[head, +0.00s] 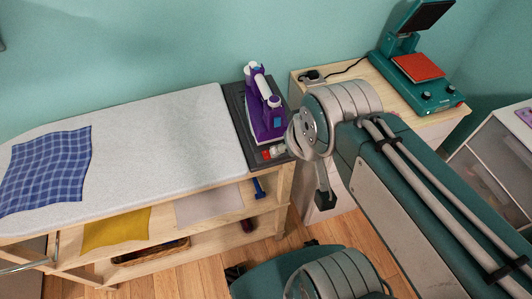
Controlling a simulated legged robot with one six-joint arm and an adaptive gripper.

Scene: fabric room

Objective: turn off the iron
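A purple and white iron (265,112) stands on the dark mat (236,103) at the right end of the ironing table. A small red and white piece (272,153) lies at the mat's front edge, close to the iron and partly behind my arm; I cannot tell what it is. My arm reaches in from the right, its rounded grey joint just right of the iron. A grey piece with a dark tip, seemingly part of my gripper (325,198), hangs below the joint. The rest of the gripper is hidden, and I see nothing held.
A blue checked cloth (45,170) lies on the white ironing surface (160,140). Shelves below hold a yellow cloth (115,229) and a basket (150,252). A wooden cabinet at right carries a teal heat press (415,75). A white drawer unit (495,150) stands far right.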

